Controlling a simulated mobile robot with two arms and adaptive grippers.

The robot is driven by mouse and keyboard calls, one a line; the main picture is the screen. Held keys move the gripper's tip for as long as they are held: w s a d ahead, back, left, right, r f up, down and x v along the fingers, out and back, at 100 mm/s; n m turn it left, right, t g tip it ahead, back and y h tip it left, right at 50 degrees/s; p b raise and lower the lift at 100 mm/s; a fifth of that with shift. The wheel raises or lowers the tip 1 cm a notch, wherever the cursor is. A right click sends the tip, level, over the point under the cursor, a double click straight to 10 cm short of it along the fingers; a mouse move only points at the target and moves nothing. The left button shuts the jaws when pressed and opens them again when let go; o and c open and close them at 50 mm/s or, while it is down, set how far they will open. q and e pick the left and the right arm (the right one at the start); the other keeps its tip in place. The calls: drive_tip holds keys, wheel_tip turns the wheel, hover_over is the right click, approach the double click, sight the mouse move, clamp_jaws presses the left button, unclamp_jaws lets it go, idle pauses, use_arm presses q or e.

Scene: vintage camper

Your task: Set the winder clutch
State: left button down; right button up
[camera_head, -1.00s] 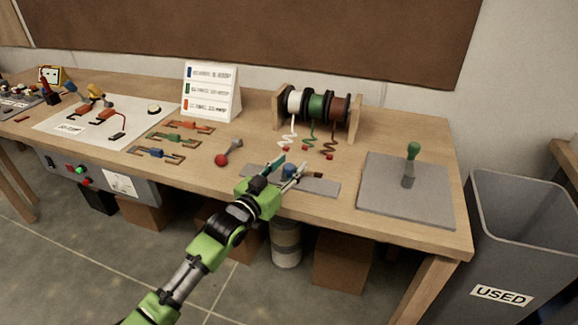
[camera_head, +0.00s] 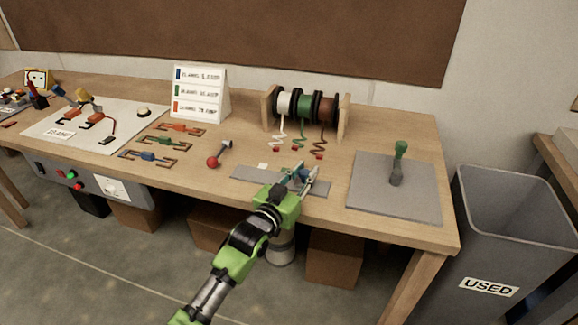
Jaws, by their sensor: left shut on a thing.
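A narrow grey plate (camera_head: 258,178) lies near the bench's front edge with a small blue knob (camera_head: 304,174) toward its right part. My left gripper (camera_head: 302,178) reaches over this plate from the front, its fingers closed around the blue knob. The fingers and hand hide part of the knob and plate. A lever with a green handle (camera_head: 401,147) stands upright on a larger grey plate (camera_head: 420,200) to the right. Which part is the winder clutch is not labelled. My right gripper is not in view.
A wooden rack (camera_head: 268,108) holds white, green and dark red wire spools behind the plate. A red-ball lever (camera_head: 213,161), coloured clips (camera_head: 150,156) and a sign (camera_head: 201,95) stand to the left. A grey bin (camera_head: 510,225) marked USED stands right of the bench.

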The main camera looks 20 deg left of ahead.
use_arm(q)
drive_tip(key=shift+d, duration=0.2)
drive_tip(key=c, duration=1.7)
unclamp_jaws()
drive_tip(key=shift+d, duration=0.15)
drive_tip(key=shift+s+a, duration=0.25)
drive_tip(key=shift+s, duration=0.3)
drive_tip(key=v, duration=1.1)
drive_tip(key=shift+d, duration=0.1)
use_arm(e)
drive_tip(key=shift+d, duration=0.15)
